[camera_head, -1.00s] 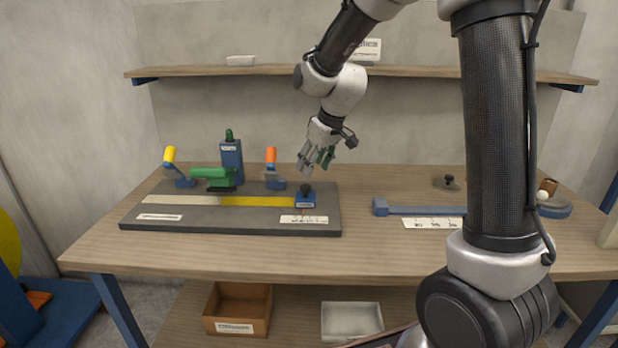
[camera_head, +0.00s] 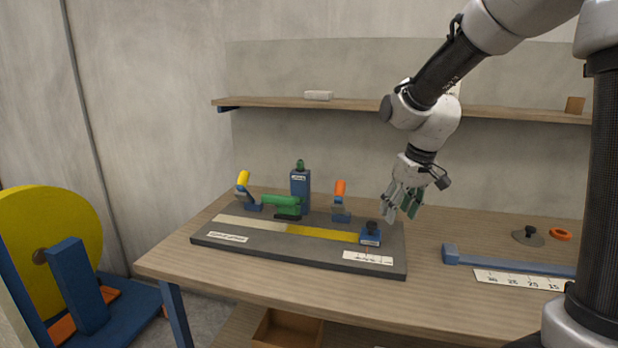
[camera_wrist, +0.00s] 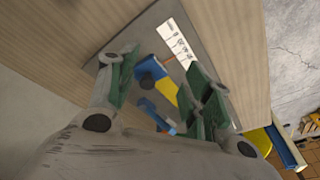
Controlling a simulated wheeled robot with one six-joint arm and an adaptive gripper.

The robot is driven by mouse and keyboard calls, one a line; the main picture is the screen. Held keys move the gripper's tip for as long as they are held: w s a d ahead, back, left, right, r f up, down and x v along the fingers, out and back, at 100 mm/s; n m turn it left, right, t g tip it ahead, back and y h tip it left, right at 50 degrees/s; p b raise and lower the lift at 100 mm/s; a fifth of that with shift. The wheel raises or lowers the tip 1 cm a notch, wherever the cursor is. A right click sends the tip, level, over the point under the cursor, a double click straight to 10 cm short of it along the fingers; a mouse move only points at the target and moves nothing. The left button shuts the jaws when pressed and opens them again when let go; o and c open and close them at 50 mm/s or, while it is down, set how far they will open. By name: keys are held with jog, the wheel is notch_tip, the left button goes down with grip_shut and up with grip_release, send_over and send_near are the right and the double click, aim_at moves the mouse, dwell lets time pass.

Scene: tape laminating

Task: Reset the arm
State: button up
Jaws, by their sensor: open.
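My gripper (camera_head: 402,203) is open and empty. In the head view it hangs above the right end of the dark laminating board (camera_head: 215,240), apart from it. In the wrist view the open fingers (camera_wrist: 160,85) frame a blue block with a black knob (camera_wrist: 153,72) on the board. That blue block (camera_head: 371,235) sits at the right end of a yellow strip (camera_head: 320,233), which continues a pale strip (camera_head: 250,223). A green-handled tool (camera_head: 280,201), a blue post (camera_head: 300,188), a yellow-handled clamp (camera_head: 244,187) and an orange-handled clamp (camera_head: 340,197) stand along the board's back.
A blue bar (camera_head: 510,262) and a white ruler (camera_head: 520,279) lie on the table (camera_head: 440,300) at right. A grey disc (camera_head: 528,237) and orange ring (camera_head: 560,234) lie behind them. A shelf (camera_head: 350,105) spans the back wall. A yellow wheel (camera_head: 60,230) stands at left.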

jog(key=s+d+r+m+t, duration=0.1)
jog(key=s+d+r, duration=0.3)
jog(key=s, duration=0.8)
jog(key=s+d+r+m+t+h, duration=0.1)
jog(key=s+d+r+m, duration=0.1)
jog(key=s+d+r, duration=0.2)
jog(key=shift+s+d+m, duration=0.4)
jog(key=shift+s+d, duration=1.2)
jog(key=shift+s, duration=2.8)
jog(key=shift+r, duration=0.1)
